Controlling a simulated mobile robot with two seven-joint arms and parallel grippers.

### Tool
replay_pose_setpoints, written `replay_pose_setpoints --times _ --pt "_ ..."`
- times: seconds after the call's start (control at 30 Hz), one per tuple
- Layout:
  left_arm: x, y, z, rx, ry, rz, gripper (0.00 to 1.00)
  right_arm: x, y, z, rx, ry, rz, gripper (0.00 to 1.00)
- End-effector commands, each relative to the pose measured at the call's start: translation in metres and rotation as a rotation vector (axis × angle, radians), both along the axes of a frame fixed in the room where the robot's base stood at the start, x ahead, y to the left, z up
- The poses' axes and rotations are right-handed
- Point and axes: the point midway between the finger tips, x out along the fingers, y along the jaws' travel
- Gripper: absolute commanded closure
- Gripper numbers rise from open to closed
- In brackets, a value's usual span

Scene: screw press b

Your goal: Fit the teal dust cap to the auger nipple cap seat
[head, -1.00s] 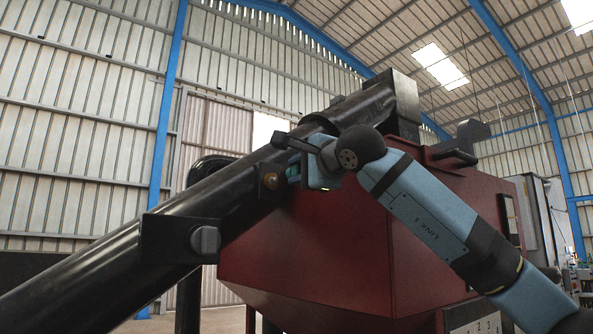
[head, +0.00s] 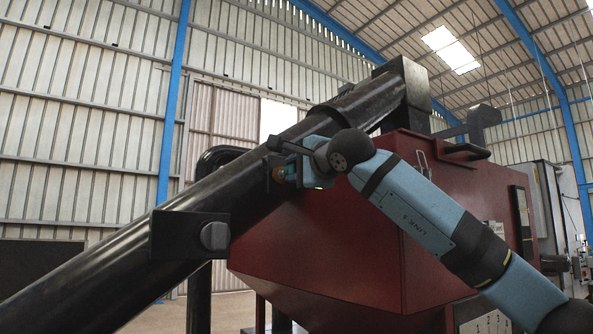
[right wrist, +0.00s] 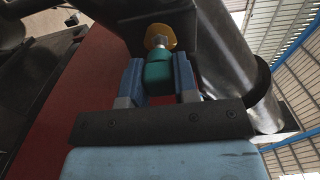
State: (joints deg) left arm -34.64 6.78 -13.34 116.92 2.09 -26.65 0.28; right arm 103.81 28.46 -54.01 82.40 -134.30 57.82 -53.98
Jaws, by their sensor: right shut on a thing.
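The teal dust cap (right wrist: 158,73) is held between the two blue fingers of my right gripper (right wrist: 158,82), which is shut on it. The brass-coloured auger nipple seat (right wrist: 161,35) is straight ahead of the cap in the right wrist view, with a pale metal tip facing it. Cap and tip look lined up and very close; I cannot tell whether they touch. In the head view my right gripper (head: 292,168) is right beside the brass seat (head: 278,173) on the auger tube's side and hides most of the cap. My left gripper is not in view.
The black auger tube (head: 110,245) slopes up to the right past the gripper. A dark bracket with a grey knob (head: 214,236) sticks out lower on it. The dark red hopper (head: 330,250) stands close behind and below my right arm.

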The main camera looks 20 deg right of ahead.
Motion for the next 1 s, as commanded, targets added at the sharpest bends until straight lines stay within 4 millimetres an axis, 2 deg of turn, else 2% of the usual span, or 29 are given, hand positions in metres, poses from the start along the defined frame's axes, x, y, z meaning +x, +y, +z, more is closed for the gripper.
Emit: replay_pose_setpoints --times 0.53,1.0 --pt "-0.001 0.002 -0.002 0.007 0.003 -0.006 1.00 0.001 0.000 0.000 0.000 0.000 0.000 0.97" --pt "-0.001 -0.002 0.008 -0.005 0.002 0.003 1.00 0.015 0.005 0.001 -0.001 0.001 -0.001 0.97"
